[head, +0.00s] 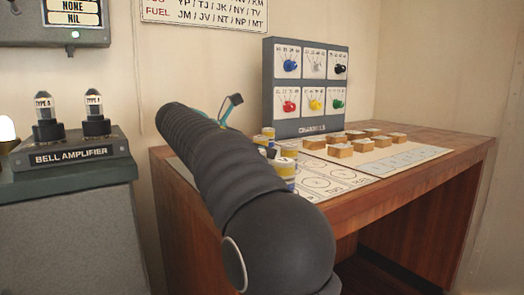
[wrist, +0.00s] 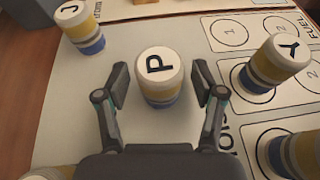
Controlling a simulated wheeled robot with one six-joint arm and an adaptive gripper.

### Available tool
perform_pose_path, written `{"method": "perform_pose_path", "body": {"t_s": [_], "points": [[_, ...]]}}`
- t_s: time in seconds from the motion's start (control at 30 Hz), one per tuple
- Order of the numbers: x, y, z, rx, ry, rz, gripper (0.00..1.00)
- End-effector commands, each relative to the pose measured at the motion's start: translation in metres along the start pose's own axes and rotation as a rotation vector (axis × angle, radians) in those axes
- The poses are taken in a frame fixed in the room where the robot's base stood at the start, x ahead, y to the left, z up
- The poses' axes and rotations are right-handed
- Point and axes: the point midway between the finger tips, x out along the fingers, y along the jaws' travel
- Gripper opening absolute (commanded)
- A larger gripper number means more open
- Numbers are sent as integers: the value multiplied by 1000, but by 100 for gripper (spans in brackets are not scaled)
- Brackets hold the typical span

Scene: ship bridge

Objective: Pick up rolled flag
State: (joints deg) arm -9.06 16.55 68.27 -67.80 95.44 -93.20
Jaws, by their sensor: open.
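Rolled flags show as short upright cylinders with white lettered tops and yellow, white and blue bands. The flag marked P (wrist: 160,75) stands in the middle of the wrist view. My gripper (wrist: 160,88) is open, with one finger on each side of this flag and a visible gap on both sides. The flag marked J (wrist: 82,27) stands at upper left and the flag marked Y (wrist: 277,62) at right. In the head view several flags (head: 289,152) show just past my arm, which hides part of them and the gripper's fingertips.
The wooden desk (head: 420,190) bears a white sheet with printed circles (head: 335,183) and several small wooden blocks (head: 341,150). A grey panel with coloured knobs (head: 306,85) stands at the desk's back. A bell amplifier (head: 70,152) sits on a cabinet at left.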

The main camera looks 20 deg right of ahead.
Motion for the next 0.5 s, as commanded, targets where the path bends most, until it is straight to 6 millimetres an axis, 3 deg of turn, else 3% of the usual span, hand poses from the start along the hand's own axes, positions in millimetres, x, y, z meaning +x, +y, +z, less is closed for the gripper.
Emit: {"method": "perform_pose_path", "body": {"t_s": [0.07,0.3,0.5], "points": [[0,0,0,0,0,0,68],[-1,0,0,0,0,0,11],[-1,0,0,0,0,0,10]]}}
